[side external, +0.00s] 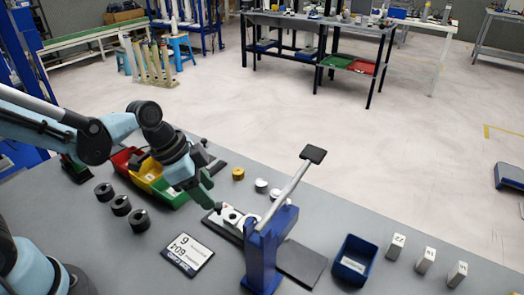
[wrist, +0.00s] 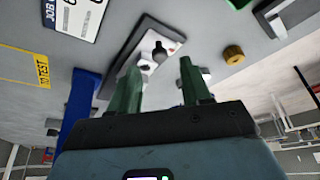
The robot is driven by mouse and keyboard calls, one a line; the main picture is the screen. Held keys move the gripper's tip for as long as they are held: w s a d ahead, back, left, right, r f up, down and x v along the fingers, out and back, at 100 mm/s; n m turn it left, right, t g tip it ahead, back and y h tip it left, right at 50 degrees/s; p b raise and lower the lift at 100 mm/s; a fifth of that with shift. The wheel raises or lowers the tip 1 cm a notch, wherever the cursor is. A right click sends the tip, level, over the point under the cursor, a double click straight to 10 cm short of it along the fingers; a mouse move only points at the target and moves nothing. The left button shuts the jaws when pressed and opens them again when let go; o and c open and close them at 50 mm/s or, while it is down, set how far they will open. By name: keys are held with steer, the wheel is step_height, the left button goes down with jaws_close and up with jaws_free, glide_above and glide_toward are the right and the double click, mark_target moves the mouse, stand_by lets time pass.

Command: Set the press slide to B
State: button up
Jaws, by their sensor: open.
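The blue press (side external: 262,262) stands at the front middle of the grey bench, its lever (side external: 292,184) slanting up to a black pad. At its foot is the press slide (side external: 228,214), a pale plate on a dark base; in the wrist view the plate (wrist: 172,46) carries a dark upright knob (wrist: 159,50). I cannot read any letter on it, so its setting is unclear. My gripper (side external: 211,202) is just behind and above the slide's left end. In the wrist view its green fingers (wrist: 161,84) are apart and empty, with the knob beyond the gap. The fingers hide part of the slide.
A job card (side external: 187,252) lies left of the press. Red, yellow and green bins (side external: 150,178) and several black cylinders (side external: 121,205) are left. A brass cylinder (side external: 238,174) stands behind. A blue tray (side external: 347,276) and pale numbered blocks (side external: 426,260) are right.

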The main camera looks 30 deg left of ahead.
mark_target(237, 220)
steer(key=shift+x, duration=1.9)
jaws_close()
